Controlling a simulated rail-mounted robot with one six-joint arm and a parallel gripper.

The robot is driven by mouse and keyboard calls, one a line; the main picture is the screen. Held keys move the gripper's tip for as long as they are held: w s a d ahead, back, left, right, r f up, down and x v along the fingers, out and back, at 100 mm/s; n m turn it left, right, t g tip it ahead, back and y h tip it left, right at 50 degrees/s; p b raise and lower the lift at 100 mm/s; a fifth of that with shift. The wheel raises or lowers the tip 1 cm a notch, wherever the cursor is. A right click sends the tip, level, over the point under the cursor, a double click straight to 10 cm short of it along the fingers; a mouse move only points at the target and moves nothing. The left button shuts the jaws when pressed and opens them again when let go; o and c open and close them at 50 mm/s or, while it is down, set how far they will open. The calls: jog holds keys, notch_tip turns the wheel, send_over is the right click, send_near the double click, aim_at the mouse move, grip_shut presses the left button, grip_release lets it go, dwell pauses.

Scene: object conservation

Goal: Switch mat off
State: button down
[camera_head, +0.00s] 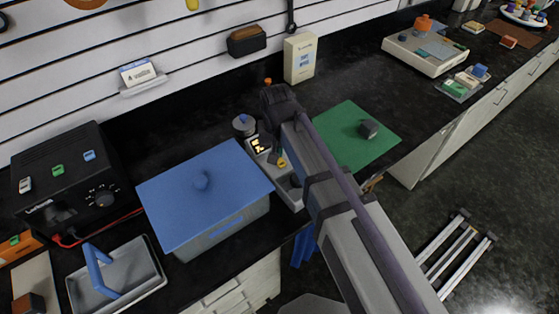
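A green mat (345,148) lies flat on the dark counter, with a small dark grey block (369,129) on it. Left of the mat is a pale control unit (287,190) with a lit display (258,145) and a yellow-and-black part on top. I cannot tell whether this unit belongs to the mat. My arm reaches in from the lower right, and its dark wrist end (279,97) is above and just behind the control unit. The arm covers part of the unit. My gripper's fingers cannot be made out, so their opening and any contact are hidden.
A blue-lidded bin (215,230) stands close left of the control unit. A black box with a dial (101,197) and a grey tray with a blue handle (140,270) are farther left. A cream carton (300,58) stands against the wall. Counter behind the bin is mostly clear.

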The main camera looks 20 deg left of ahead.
jog(key=shift+f+b, duration=0.85)
jog(key=shift+f, duration=0.05)
dwell(0.3)
notch_tip(320, 180, up, 7)
jog(key=p, duration=0.7)
jog(key=shift+r, duration=0.15)
jog(key=s+d+m, duration=0.2)
jog(key=d, duration=1.5)
jog(key=s+d+m, duration=0.2)
jog(key=d, duration=1.6)
jog(key=shift+m, duration=0.3)
